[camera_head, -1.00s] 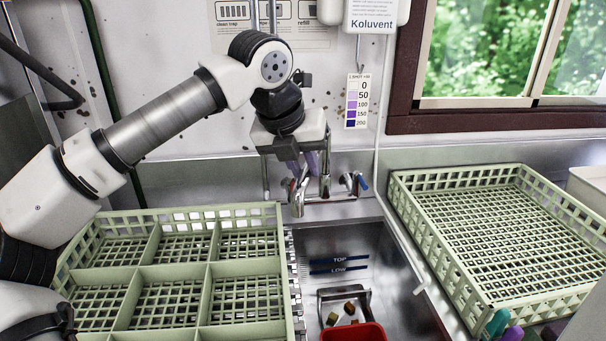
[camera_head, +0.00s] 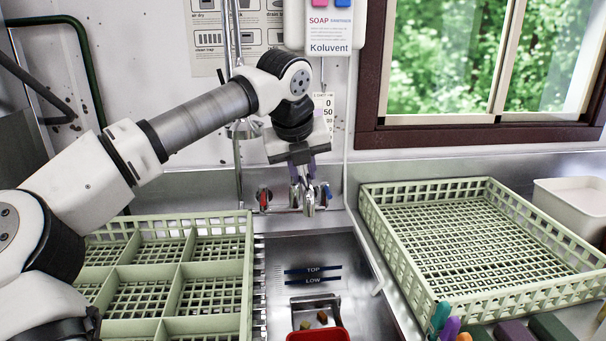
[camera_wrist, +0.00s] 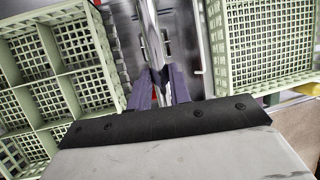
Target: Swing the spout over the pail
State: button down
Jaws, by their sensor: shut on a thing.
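The chrome spout (camera_head: 309,200) rises between the taps at the back of the sink and points forward, slightly right of their middle. My gripper (camera_head: 302,172) is shut on it from above, with its purple-grey fingers on either side. In the wrist view the spout (camera_wrist: 151,38) runs up the picture from between the fingers of my gripper (camera_wrist: 160,88). A red tub, which looks like the pail (camera_head: 318,336), shows at the bottom edge of the head view, cut off. The spout's tip is behind it, in nearly the same column of the picture.
The steel sink (camera_head: 345,262) has TOP and LOW marks and a strainer with small scraps (camera_head: 313,319). A divided green rack (camera_head: 160,262) stands left, an open green rack (camera_head: 470,225) right. A red-handled tap (camera_head: 264,197) and a blue-handled tap (camera_head: 328,191) flank the spout.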

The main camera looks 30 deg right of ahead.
jog(key=shift+s+d+r, duration=0.1)
jog(key=shift+d, duration=0.1)
dwell(0.4)
jog(key=c, duration=1.3)
grip_release()
jog(key=shift+d, duration=0.15)
jog(key=b+v, duration=0.1)
jog(key=v, duration=1.2)
jog(key=shift+a+r, duration=0.25)
jog(key=shift+r, duration=0.05)
jog(key=shift+s, duration=0.15)
